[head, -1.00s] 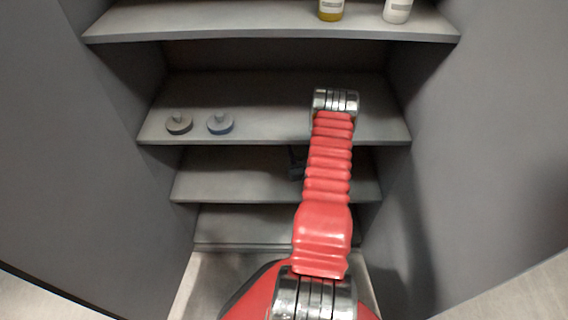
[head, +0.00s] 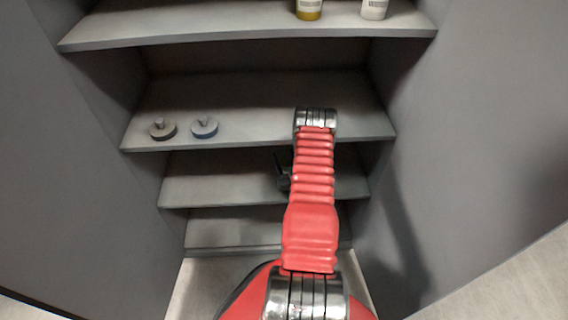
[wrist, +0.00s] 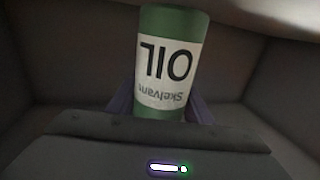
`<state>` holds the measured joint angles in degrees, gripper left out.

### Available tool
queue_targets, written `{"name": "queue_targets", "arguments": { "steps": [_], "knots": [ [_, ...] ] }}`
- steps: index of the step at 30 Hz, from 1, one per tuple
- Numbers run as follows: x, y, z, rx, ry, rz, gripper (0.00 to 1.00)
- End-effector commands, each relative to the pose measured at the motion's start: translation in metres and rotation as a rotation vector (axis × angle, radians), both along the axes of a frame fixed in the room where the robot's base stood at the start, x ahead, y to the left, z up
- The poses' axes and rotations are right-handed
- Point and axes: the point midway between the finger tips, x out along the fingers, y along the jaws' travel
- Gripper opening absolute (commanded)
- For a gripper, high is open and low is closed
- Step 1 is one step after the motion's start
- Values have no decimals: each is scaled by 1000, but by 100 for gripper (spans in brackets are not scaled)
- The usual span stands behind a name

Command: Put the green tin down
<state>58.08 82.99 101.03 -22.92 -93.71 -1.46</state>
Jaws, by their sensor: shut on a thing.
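The green tin (wrist: 172,22) has a white label reading OIL, upside down in the wrist view. My gripper (wrist: 165,108) is shut on the tin, with a finger showing at each side of it. In the head view my red arm reaches toward the shelves, and a dark part of my gripper (head: 284,180) shows left of the arm, in front of a lower shelf. The tin is hidden behind my arm in the head view. I cannot tell whether the tin touches a shelf.
A grey shelf unit (head: 250,198) stands ahead between side walls. The middle shelf (head: 250,105) holds a dark round knobbed object (head: 162,130) and a bluish one (head: 205,128) at left. A yellow bottle (head: 309,9) and a white bottle (head: 374,9) stand on the upper shelf.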

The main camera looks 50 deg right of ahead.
Motion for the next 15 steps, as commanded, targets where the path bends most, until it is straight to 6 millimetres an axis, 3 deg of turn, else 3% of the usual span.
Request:
{"name": "queue_targets", "arguments": {
  "steps": [6, 15],
  "knots": [
    [0, 0, -25, 0, 0, 1, 13],
    [1, 0, -30, -1, -2, 1, 13]
  ]
}}
